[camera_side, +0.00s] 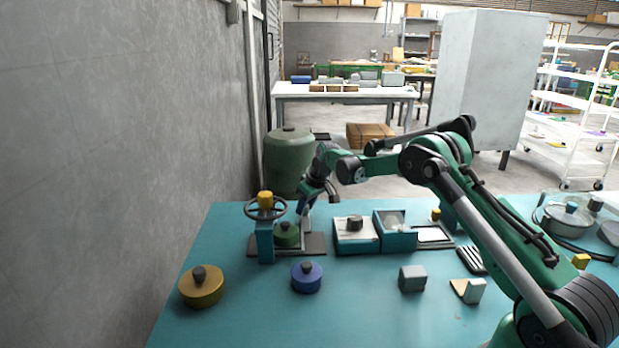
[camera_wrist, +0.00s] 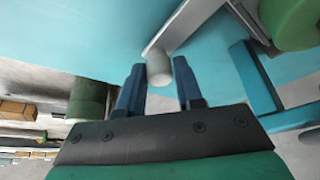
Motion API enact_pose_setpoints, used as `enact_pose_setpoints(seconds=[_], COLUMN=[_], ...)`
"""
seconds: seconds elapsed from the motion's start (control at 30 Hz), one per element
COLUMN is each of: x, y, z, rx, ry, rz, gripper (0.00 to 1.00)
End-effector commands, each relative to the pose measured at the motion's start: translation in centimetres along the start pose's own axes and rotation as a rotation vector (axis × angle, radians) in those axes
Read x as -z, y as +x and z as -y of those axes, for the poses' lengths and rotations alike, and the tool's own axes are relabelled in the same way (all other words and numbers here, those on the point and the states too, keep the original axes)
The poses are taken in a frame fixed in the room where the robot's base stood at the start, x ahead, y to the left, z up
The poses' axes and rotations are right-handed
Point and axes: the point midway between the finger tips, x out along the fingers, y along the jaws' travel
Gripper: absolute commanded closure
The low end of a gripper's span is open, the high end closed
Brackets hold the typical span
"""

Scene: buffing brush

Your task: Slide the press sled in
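The press stands at the left back of the teal table, with a teal post (camera_side: 265,242) and a dark handwheel (camera_side: 266,208) with a yellow top. A green lidded round piece (camera_side: 286,235) sits at the press, over a dark base plate (camera_side: 316,244). My gripper (camera_side: 303,212) points down just right of the handwheel. In the wrist view my gripper's blue fingers (camera_wrist: 160,82) are apart. A grey round peg (camera_wrist: 158,68) on a grey bar (camera_wrist: 183,20) shows between them, nearer the left finger. Whether it touches that finger cannot be told. The sled's seating is partly hidden.
A yellow round piece (camera_side: 201,288) and a blue one (camera_side: 307,278) stand in front of the press. Two teal-and-white boxes (camera_side: 397,238) stand to its right. Grey blocks (camera_side: 412,279) lie at front right. The wall is close on the left.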

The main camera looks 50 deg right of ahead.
Motion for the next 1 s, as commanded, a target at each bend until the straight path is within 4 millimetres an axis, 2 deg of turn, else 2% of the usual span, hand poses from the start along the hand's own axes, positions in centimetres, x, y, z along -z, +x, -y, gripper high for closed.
enact_pose_setpoints(seconds=[0.03,0.07,0.1,0.43,0.8,1.0], x=[0.0,0.0,0.0,0.0,0.0,0.0], y=[0.0,0.0,0.0,-0.3,-4.6,-5.6], z=[0.0,0.0,0.0,0.0,-0.1,0.0], rx=[0.000,0.000,0.000,-0.001,0.000,0.000], ry=[0.000,0.000,0.000,0.000,0.000,0.000], rz=[0.000,0.000,0.000,0.000,0.000,0.000], gripper=[0.53,0.44,0.41,0.41,0.41,0.41])
